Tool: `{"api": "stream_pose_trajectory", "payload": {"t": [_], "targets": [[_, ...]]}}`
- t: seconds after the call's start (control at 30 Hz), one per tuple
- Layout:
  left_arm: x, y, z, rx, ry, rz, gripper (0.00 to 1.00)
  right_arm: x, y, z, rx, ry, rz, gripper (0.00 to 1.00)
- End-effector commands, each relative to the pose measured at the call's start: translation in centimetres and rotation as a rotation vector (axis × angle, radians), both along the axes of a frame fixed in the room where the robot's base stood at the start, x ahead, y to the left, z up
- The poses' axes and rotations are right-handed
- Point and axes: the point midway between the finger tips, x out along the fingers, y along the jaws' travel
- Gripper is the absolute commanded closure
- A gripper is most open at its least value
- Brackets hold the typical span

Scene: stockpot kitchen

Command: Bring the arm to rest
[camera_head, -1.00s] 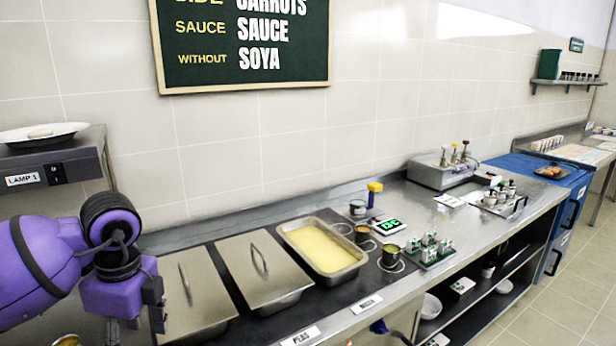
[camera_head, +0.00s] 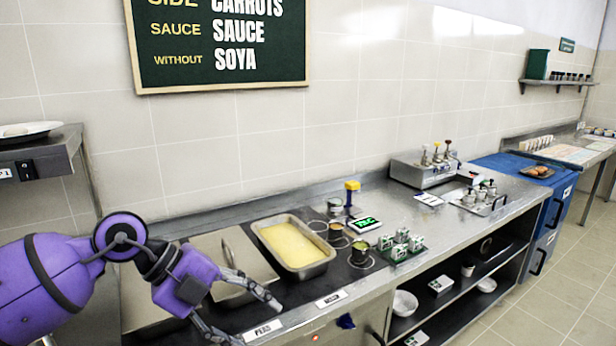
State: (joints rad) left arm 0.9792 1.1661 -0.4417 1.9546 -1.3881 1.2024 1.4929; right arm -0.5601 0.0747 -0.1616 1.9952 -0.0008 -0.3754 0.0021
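My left arm (camera_head: 170,270) is purple and reaches in from the lower left, in front of the steel counter. My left gripper (camera_head: 255,320) has its two dark fingers spread apart and nothing shows between them. It hangs by the counter's front edge, close to the PEAS label (camera_head: 262,331); whether it touches the counter I cannot tell. The arm and gripper partly hide the lidded pans (camera_head: 240,248). My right gripper is not in view.
An open pan with yellow food (camera_head: 290,245) sits right of the lids. Small pots (camera_head: 361,250), a green display (camera_head: 364,224) and a rack of small containers (camera_head: 402,243) stand beyond it. A lamp shelf (camera_head: 40,145) is at left. Floor is clear at right.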

Motion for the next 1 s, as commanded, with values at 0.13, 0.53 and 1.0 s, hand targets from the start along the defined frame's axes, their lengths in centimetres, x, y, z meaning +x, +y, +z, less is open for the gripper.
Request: {"api": "stream_pose_trajectory", "payload": {"t": [0.13,0.53,1.0], "targets": [[-0.8,-7.5,4.2,-0.517,-0.152,-0.06,0.41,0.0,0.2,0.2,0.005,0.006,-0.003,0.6],[3.7,2.2,-6.4,-0.982,-0.21,1.012,0.41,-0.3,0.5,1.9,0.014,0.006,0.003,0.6],[-19.0,8.5,-31.5,-0.699,0.422,1.865,0.41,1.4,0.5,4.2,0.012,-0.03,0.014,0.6]]}}
